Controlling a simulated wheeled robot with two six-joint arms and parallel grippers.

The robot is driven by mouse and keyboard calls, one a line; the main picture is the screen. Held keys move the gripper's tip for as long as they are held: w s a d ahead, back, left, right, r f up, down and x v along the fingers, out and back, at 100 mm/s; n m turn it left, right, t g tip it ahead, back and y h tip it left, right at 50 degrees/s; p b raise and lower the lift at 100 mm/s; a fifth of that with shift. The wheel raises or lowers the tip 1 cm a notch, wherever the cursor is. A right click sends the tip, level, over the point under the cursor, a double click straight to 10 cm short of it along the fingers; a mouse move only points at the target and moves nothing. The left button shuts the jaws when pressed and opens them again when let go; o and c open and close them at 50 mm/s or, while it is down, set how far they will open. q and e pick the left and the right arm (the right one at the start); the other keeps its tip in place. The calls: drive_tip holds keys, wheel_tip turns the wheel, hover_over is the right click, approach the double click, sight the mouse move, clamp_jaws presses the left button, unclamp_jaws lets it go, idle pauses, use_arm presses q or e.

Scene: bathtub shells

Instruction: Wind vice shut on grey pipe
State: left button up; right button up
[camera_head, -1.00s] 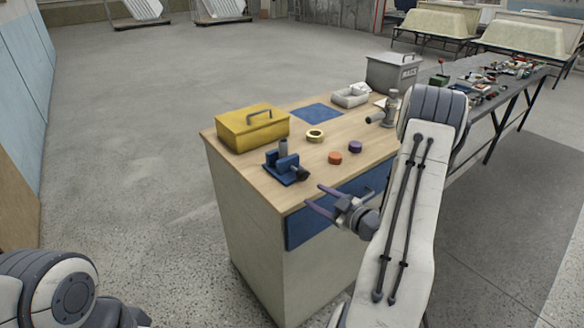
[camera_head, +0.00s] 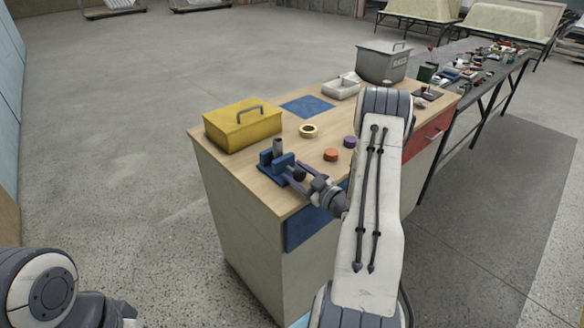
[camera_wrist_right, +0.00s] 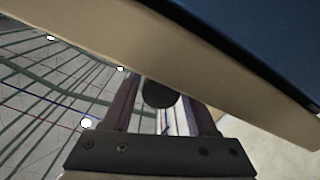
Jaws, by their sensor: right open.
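The blue vice (camera_head: 270,172) sits near the front left corner of the wooden bench top. The short grey pipe (camera_head: 278,147) stands upright at its jaws; I cannot tell whether the jaws touch it. The vice's dark round knob (camera_head: 299,173) faces my right gripper (camera_head: 301,178). The gripper's purple fingers are open, one on either side of the knob. In the right wrist view the dark knob (camera_wrist_right: 160,94) shows between the fingers, with no clear contact. My left arm shows at the lower left, but its gripper is out of view.
On the bench top (camera_head: 235,167) are a yellow toolbox (camera_head: 240,130), a tape ring (camera_head: 309,131), orange (camera_head: 331,155) and purple (camera_head: 349,142) discs, a blue mat (camera_head: 307,106), a white tray (camera_head: 343,88) and a grey box (camera_head: 380,66). My right arm hides the bench's right part.

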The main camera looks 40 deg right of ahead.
sight(302, 177)
drive_tip(key=shift+w+a, duration=0.1)
drive_tip(key=shift+w, duration=0.75)
clamp_jaws()
drive_tip(key=shift+m, duration=0.7)
unclamp_jaws()
drive_tip(key=shift+s, duration=0.1)
drive_tip(key=s, duration=0.3)
drive_tip(key=s+b, duration=0.1)
drive_tip(key=s, duration=0.2)
drive_tip(key=s+d+b, duration=0.1)
drive_tip(key=s, duration=0.2)
drive_tip(key=shift+s+a, duration=0.1)
drive_tip(key=shift+s, duration=0.55)
